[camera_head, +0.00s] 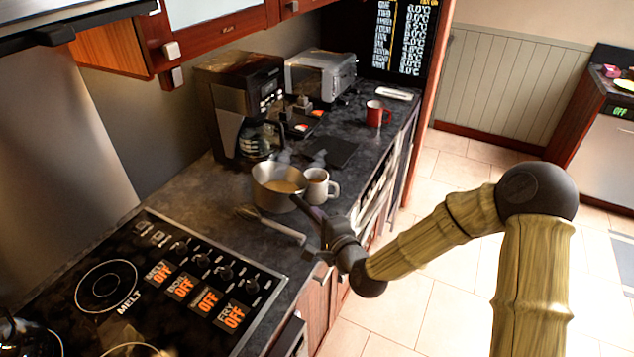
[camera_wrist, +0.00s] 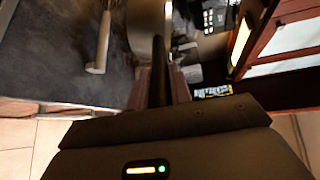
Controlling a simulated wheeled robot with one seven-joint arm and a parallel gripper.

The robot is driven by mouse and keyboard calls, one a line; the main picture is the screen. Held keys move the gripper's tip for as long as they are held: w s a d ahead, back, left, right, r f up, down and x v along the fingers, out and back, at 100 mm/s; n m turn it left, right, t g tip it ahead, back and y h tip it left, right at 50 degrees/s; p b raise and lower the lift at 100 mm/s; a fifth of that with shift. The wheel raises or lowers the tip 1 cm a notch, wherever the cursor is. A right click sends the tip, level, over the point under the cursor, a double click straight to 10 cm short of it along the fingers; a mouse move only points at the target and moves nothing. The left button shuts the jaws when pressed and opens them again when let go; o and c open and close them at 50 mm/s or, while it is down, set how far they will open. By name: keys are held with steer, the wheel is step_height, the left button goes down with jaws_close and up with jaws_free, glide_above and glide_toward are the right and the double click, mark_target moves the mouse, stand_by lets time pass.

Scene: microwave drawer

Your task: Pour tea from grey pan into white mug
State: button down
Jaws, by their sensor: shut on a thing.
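The grey pan (camera_head: 262,196) holds brown tea and sits over the counter, roughly level, in the head view. I cannot tell whether its base touches the counter. The white mug (camera_head: 317,190) stands upright just right of the pan, its handle to the right; liquid shows inside. My gripper (camera_head: 326,238) is shut on the pan's dark handle, which points toward the front edge. In the wrist view the handle (camera_wrist: 158,72) runs between my fingers, and part of the pan's pale wall (camera_wrist: 144,18) shows at the top. The mug is not clear there.
The stove (camera_head: 150,285) is at the front left. A dark flat mat (camera_head: 331,151) lies behind the white mug.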

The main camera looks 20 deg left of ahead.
steer(key=shift+s+a+r+n+t, duration=0.15)
steer(key=shift+s+a+r+n, duration=0.3)
steer(key=shift+s+r+n, duration=0.15)
steer(key=shift+s+a+r+n+t, duration=0.15)
steer(key=shift+s+a+r+n, duration=0.35)
steer(key=shift+r, duration=0.15)
stand_by(0.3)
